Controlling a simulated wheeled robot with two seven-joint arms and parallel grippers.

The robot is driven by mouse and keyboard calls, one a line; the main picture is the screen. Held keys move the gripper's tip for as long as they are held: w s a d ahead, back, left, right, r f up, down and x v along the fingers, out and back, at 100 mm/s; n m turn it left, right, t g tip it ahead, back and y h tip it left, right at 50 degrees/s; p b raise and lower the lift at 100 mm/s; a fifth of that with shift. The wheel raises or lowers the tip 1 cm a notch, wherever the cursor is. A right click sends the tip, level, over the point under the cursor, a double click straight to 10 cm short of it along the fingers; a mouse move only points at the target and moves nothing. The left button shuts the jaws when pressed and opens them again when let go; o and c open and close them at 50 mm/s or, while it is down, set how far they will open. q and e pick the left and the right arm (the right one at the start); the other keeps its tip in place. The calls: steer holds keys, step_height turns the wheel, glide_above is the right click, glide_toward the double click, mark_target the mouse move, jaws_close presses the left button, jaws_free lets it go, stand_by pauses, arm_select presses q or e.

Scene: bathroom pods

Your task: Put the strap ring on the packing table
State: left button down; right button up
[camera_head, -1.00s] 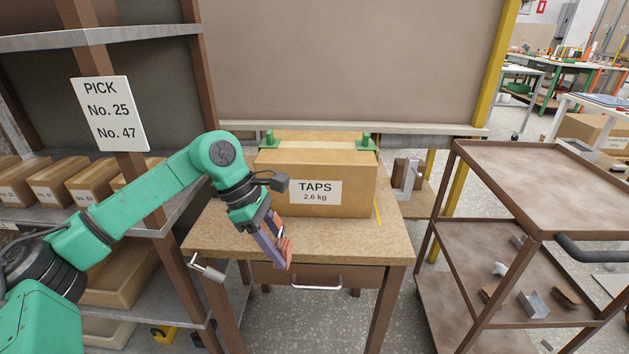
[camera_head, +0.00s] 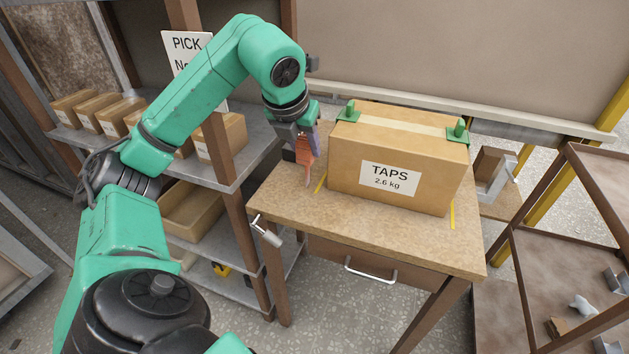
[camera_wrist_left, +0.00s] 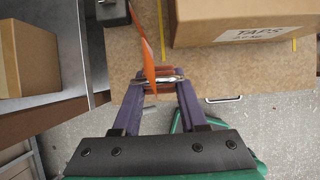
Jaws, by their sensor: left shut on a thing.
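The strap ring (camera_wrist_left: 160,82) is a metal ring with an orange strap (camera_wrist_left: 147,45). My left gripper (camera_head: 303,158) is shut on it; in the left wrist view the purple fingers close around the ring. In the head view the orange strap (camera_head: 308,168) hangs from the fingers, its lower end close to the table top; I cannot tell whether it touches. The packing table (camera_head: 437,245) has a speckled brown top and a drawer. The gripper is over its left part, left of the TAPS box. My right gripper is not in view.
The TAPS carton (camera_head: 400,160) stands on the table with green clips on top. Shelving (camera_head: 225,170) with small cartons is close on the left. A brown cart (camera_head: 600,200) stands at the right. The table's front strip is clear.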

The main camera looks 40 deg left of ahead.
arm_select(q)
step_height(320, 180, down, 9)
steer(key=b, duration=0.4)
step_height(320, 180, down, 4)
steer(key=b, duration=0.2)
steer(key=shift+b, duration=0.35)
steer(key=shift+r, duration=0.15)
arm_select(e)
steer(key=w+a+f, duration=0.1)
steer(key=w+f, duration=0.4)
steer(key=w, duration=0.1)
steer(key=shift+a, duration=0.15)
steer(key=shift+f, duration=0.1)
arm_select(q)
steer(key=shift+c, duration=2.2)
jaws_free()
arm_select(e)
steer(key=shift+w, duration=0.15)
